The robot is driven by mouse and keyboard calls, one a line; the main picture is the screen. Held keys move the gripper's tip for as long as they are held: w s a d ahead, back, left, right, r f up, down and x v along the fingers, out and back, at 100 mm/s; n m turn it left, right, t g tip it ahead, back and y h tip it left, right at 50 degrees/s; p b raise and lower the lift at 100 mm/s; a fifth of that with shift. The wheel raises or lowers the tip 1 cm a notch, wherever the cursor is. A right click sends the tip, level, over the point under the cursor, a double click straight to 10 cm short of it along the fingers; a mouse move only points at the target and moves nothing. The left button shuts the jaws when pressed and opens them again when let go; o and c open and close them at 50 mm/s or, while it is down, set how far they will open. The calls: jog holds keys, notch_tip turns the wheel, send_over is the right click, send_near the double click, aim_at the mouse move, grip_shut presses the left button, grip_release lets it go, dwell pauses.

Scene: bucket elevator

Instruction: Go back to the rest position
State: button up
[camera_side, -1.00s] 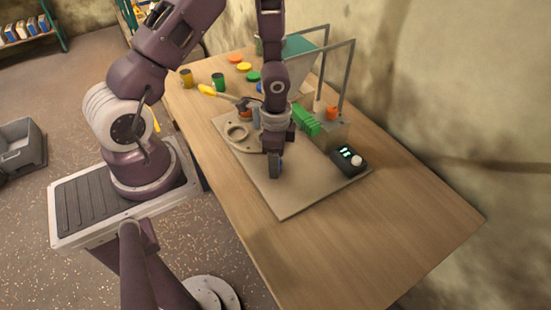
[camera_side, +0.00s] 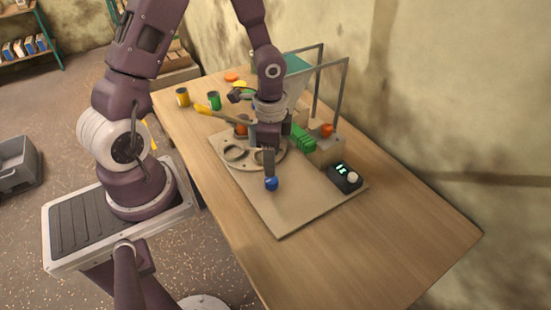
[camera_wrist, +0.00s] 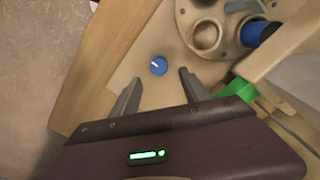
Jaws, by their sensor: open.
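My gripper (camera_side: 268,163) points down over the tan board, its fingers apart and nothing held between them. A small blue knob (camera_side: 271,184) with a white mark sits on the board just below the fingertips. In the wrist view the knob (camera_wrist: 158,66) shows ahead of the gap between my fingers (camera_wrist: 158,84), clear of both. The tan round plate with holes (camera_side: 232,163) is just behind my gripper, partly hidden by it.
A black control box (camera_side: 345,178) with a lit display stands right of my gripper. Green ribbed parts (camera_side: 302,138), an orange piece (camera_side: 327,130) and a grey frame (camera_side: 340,90) stand behind. Yellow (camera_side: 183,97) and green (camera_side: 214,101) cups stand at the back left. The front table is clear.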

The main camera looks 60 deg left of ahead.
notch_tip(320, 180, up, 8)
jog(key=r+n+t+y, duration=0.1)
jog(key=n, duration=0.1)
jog(key=s+d+r+n+t, duration=0.2)
jog(key=s+d+r, duration=0.1)
jog(key=s+r, duration=0.4)
jog(key=s+d+r+n+t+h, duration=0.1)
jog(key=s+d+r+n+t, duration=0.1)
jog(key=s+r, duration=0.5)
jog(key=shift+d+r+n, duration=0.6)
jog(key=shift+r+n, duration=0.2)
jog(key=shift+r, duration=0.05)
